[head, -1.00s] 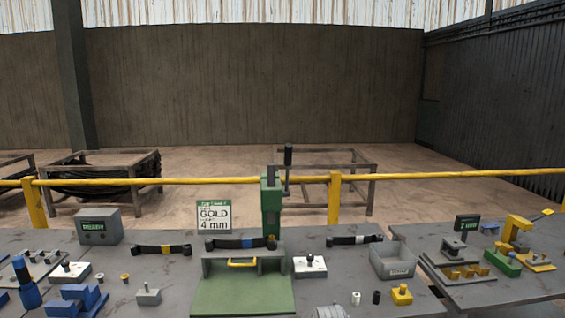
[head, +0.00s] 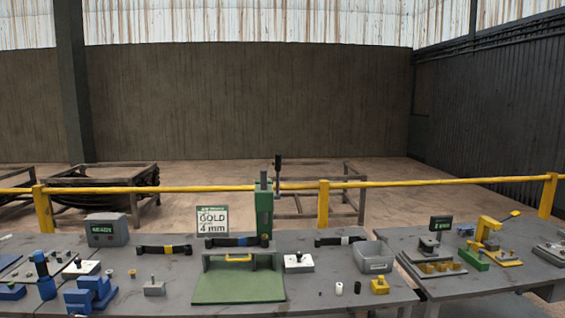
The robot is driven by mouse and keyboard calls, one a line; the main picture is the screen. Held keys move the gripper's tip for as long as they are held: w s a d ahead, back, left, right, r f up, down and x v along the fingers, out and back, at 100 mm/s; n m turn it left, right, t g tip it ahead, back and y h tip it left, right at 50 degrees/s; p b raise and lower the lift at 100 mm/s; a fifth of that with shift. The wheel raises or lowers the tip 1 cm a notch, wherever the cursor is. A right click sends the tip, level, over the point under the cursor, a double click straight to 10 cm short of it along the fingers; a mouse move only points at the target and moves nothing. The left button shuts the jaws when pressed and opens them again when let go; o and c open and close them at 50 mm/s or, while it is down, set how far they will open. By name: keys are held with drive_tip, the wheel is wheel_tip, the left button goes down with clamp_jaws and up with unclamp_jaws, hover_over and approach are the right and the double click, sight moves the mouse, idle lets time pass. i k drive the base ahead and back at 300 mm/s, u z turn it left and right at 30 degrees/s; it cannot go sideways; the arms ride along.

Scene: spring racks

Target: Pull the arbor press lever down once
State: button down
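The green arbor press (head: 264,214) stands at the back edge of the middle table, just right of the white sign. Its lever (head: 278,170) has a dark grip and points upward, above the yellow rail. A dark bar with a blue band (head: 238,241) lies on the fixture in front of the press. My gripper is not in view.
A sign reading GOLD 4 mm (head: 212,220) stands left of the press. A grey box (head: 373,257) and a white block (head: 298,262) sit to its right, a green mat (head: 238,289) in front. A yellow rail (head: 420,183) runs behind the tables.

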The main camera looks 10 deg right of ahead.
sight(278, 154)
drive_tip(key=k, duration=0.1)
drive_tip(key=u, duration=0.35)
drive_tip(key=i, duration=1.4)
drive_tip(key=z, duration=0.45)
